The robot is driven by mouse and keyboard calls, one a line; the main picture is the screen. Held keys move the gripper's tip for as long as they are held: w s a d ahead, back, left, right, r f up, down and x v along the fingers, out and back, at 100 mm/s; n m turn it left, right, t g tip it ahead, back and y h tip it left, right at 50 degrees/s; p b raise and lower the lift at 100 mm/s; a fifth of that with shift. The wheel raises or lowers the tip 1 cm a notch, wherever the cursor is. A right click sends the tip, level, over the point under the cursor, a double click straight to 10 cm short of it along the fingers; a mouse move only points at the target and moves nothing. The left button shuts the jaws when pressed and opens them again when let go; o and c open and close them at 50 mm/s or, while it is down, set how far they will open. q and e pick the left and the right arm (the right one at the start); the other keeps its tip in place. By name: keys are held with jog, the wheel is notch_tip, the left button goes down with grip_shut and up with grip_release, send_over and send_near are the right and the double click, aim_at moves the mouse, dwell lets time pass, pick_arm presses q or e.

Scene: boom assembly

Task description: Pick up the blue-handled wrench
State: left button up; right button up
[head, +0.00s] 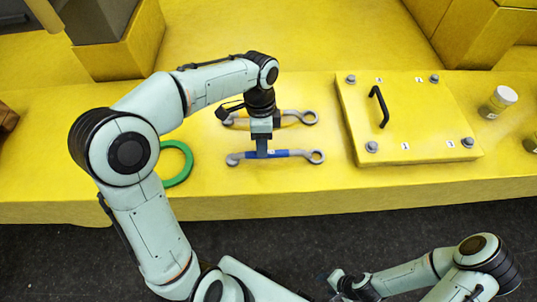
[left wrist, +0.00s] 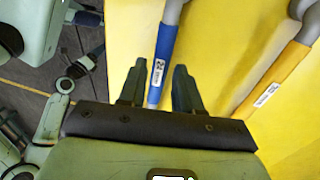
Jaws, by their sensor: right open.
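The blue-handled wrench (head: 290,154) lies on the yellow surface, grey ends to left and right. My left gripper (head: 262,152) points down over the middle of its blue handle. In the left wrist view the blue handle (left wrist: 161,62) runs between the two fingers of the left gripper (left wrist: 160,75), with a gap on each side, so the gripper is open. I cannot tell how deep the handle sits between the fingers. My right gripper (head: 335,281) is open and empty at the bottom of the head view, away from the wrench.
A yellow-handled wrench (head: 290,119) lies just behind, partly hidden by my left arm; its handle (left wrist: 270,91) shows in the wrist view. A green ring (head: 178,176) lies left. A yellow panel (head: 415,118) with black handle and bolts lies right, with a white-lidded jar (head: 498,102) beyond.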

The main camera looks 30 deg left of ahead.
pick_arm(q)
jog(key=f, duration=0.2)
jog(key=d+f, duration=0.1)
jog(key=f, duration=0.1)
jog(key=shift+s+f, duration=0.15)
jog(key=shift+f, duration=0.25)
pick_arm(e)
jog(key=shift+s+f, duration=0.15)
pick_arm(q)
grip_shut()
jog(key=shift+r, duration=0.1)
notch_tip(320, 180, up, 20)
jog(key=p, duration=0.2)
jog(key=shift+p, duration=0.4)
pick_arm(e)
jog(key=w+r, duration=0.4)
jog(key=shift+w, duration=0.15)
